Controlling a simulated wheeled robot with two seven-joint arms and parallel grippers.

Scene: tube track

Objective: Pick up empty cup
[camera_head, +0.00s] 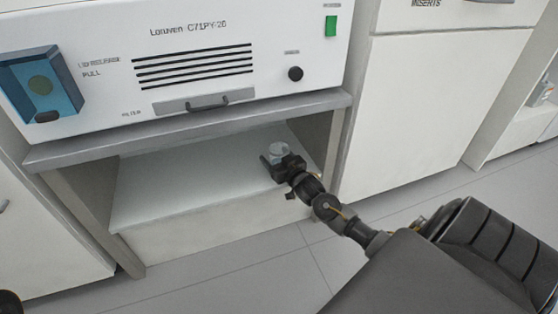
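A small clear cup (279,149) stands on the white shelf (160,190) under the grey counter, towards the shelf's right side. My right gripper (277,160) reaches in from the lower right and is at the cup, with its dark fingers around the cup's lower part. The fingers hide the cup's base. I cannot tell whether they press on the cup or stand apart from it. My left gripper is not in view; only a dark piece shows at the bottom left corner.
A white machine (190,60) with vents and a blue-framed recess stands on the grey counter (190,128) above the shelf. The counter's side panels bound the opening left and right. White cabinets (430,100) stand to the right. The shelf's left half is bare.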

